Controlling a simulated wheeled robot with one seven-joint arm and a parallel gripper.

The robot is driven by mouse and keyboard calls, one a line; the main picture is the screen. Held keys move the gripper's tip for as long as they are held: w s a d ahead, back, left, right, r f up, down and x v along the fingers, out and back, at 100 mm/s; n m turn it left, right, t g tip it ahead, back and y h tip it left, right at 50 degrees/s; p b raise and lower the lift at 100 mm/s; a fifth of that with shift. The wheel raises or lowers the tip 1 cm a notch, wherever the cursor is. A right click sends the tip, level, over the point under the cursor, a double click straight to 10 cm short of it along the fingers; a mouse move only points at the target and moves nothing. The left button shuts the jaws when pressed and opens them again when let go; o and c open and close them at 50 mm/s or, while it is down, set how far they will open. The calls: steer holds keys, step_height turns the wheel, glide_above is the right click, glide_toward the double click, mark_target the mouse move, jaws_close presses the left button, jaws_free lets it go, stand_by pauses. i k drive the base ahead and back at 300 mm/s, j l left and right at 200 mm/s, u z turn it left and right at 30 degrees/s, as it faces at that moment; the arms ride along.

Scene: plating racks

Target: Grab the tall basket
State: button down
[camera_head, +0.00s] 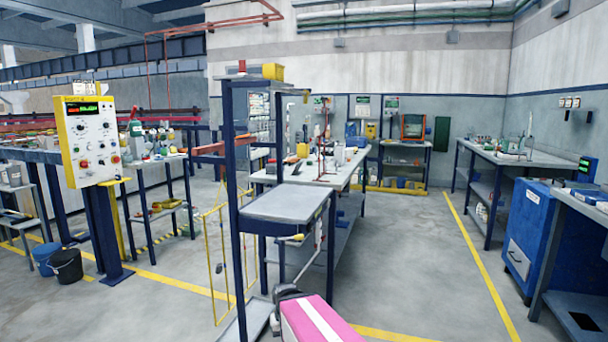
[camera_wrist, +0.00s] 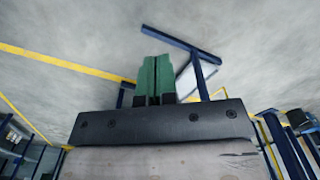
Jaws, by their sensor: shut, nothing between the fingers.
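A tall, narrow yellow wire frame (camera_head: 208,262) hangs or stands just left of the blue shelf stand in the head view. It may be the tall basket, though its thin rods make its shape hard to read. A small dark piece shows inside it. My gripper (camera_wrist: 157,62) shows in the wrist view as two green fingers side by side, closed together with nothing between them. It points over the grey floor and a blue metal frame. No basket can be made out at the fingertips. The fingers cannot be picked out in the head view.
The blue stand (camera_head: 290,206) with a grey shelf rises close in front. A long workbench (camera_head: 345,165) is behind it. A control panel (camera_head: 89,140) and two buckets (camera_head: 66,266) are at left, and a blue cabinet (camera_head: 548,240) is at right. Open floor (camera_head: 420,260) lies right of centre.

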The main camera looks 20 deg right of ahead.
mark_target(339, 150)
steer(key=i+l, duration=0.1)
steer(key=l, duration=0.3)
steer(key=i+l, duration=0.15)
steer(key=l, duration=0.3)
steer(key=i+l, duration=0.1)
steer(key=l, duration=0.3)
steer(key=i+l+u, duration=0.1)
steer(key=l, duration=0.35)
steer(key=i+l, duration=0.1)
steer(key=l, duration=0.3)
